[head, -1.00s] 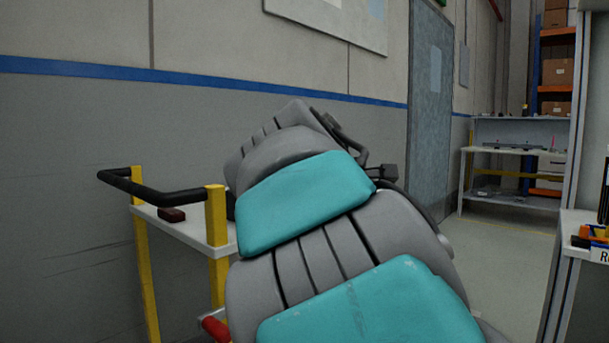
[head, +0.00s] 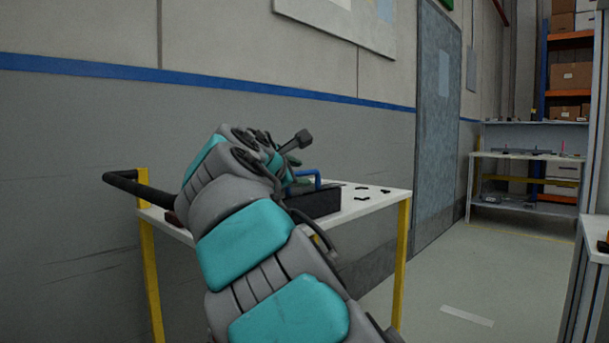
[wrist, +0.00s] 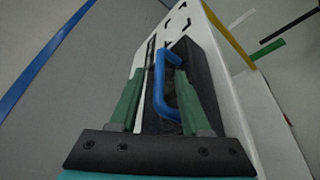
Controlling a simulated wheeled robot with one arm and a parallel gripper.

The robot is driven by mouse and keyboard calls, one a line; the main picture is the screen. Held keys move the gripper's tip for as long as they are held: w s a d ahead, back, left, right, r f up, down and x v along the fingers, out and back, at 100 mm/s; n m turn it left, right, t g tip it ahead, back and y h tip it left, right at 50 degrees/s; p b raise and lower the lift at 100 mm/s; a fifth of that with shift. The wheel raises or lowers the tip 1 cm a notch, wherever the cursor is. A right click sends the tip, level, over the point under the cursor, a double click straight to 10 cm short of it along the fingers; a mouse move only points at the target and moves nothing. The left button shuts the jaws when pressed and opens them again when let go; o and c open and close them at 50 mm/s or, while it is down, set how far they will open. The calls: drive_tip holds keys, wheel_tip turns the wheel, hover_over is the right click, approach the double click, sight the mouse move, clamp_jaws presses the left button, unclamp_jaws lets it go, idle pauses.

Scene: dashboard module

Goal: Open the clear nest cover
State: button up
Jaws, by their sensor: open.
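A dark nest box (head: 318,203) sits on the white top of a cart, seen past my arm in the head view. A blue handle (head: 308,176) stands up over it. In the wrist view the blue handle (wrist: 160,88) rises between the two green fingers of my gripper (wrist: 159,82), with the dark box (wrist: 207,75) beneath and beside it. My gripper is open and not closed on the handle. I cannot tell whether a finger touches it. The clear cover cannot be made out apart from the dark box. My arm hides part of the box in the head view.
The white cart top (head: 385,204) has a black push bar (head: 135,185) at its left end. Several small black parts (head: 362,197) lie to the right of the box. A grey wall (head: 70,180) stands behind the cart. Open floor (head: 480,270) lies to the right.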

drive_tip(key=shift+x, duration=1.55)
drive_tip(key=shift+c, duration=0.2)
clamp_jaws()
